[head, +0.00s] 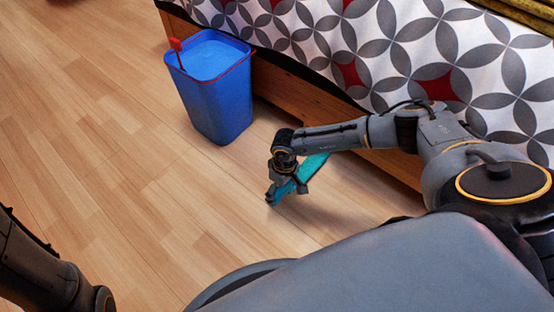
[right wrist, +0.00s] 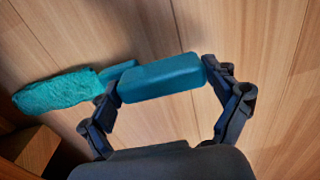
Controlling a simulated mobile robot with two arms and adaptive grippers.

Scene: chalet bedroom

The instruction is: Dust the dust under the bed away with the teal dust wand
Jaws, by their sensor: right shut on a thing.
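My right gripper (head: 285,188) is shut on the teal dust wand (head: 314,166), low over the wooden floor beside the bed. In the right wrist view the wand's smooth block-shaped handle (right wrist: 160,78) lies between the two fingers, and its fluffy teal head (right wrist: 57,93) points left, past the left finger. The bed (head: 290,92) has a wooden side and a patterned grey, white and red cover. No dust can be made out, and the space under the bed is hidden. Part of my left arm shows at the lower left, but its gripper is out of view.
A blue bin (head: 222,105) with a small red piece (head: 175,45) at its rim stands on the floor against the bed side, behind and left of my right gripper. The wooden floor (head: 110,150) to the left is clear. A wooden edge (right wrist: 28,150) shows at the wrist view's lower left.

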